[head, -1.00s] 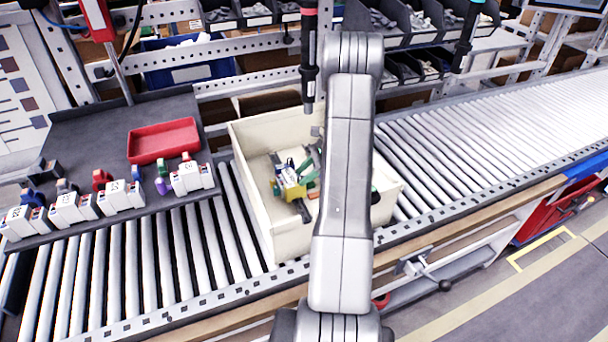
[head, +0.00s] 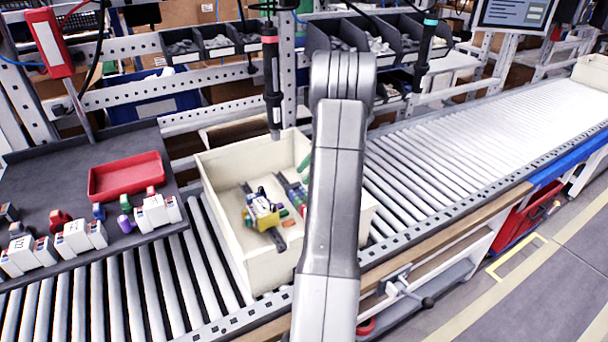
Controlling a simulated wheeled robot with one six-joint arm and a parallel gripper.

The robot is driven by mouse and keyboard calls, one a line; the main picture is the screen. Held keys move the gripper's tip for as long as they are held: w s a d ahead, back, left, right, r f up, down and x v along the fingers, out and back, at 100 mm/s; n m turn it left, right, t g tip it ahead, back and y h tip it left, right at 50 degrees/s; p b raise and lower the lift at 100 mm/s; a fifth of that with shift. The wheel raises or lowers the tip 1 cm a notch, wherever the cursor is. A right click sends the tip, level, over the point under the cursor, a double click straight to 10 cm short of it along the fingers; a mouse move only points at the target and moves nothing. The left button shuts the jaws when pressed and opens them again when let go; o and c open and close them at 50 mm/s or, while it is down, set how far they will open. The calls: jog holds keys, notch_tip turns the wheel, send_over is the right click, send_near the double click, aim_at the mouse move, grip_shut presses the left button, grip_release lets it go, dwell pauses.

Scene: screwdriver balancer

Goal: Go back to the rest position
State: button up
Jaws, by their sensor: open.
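My grey arm (head: 335,190) rises through the middle of the head view, in front of the right part of the cream box. My gripper does not show; the arm may be hiding it. A hanging black screwdriver with a red ring (head: 271,85) is left of my arm, above the box. Another hanging tool with a teal ring (head: 427,50) is to the right of my arm. The open cream box (head: 225,158) stands on the roller conveyor and holds a yellow part (head: 262,212) and several other small parts.
At the left, a dark shelf (head: 60,175) carries a red tray (head: 126,176) and several white-and-grey modules (head: 80,238). Dark bins (head: 345,38) of small parts line the back. The roller conveyor (head: 500,140) is clear to the right, up to another cream box (head: 592,72).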

aim_at(273, 205)
jog(key=shift+a, duration=0.1)
jog(key=p+x, duration=0.2)
jog(key=x, duration=1.1)
jog(key=shift+s+a+f+p, duration=0.1)
jog(key=shift+a+f+p, duration=0.05)
jog(key=shift+f+p, duration=0.2)
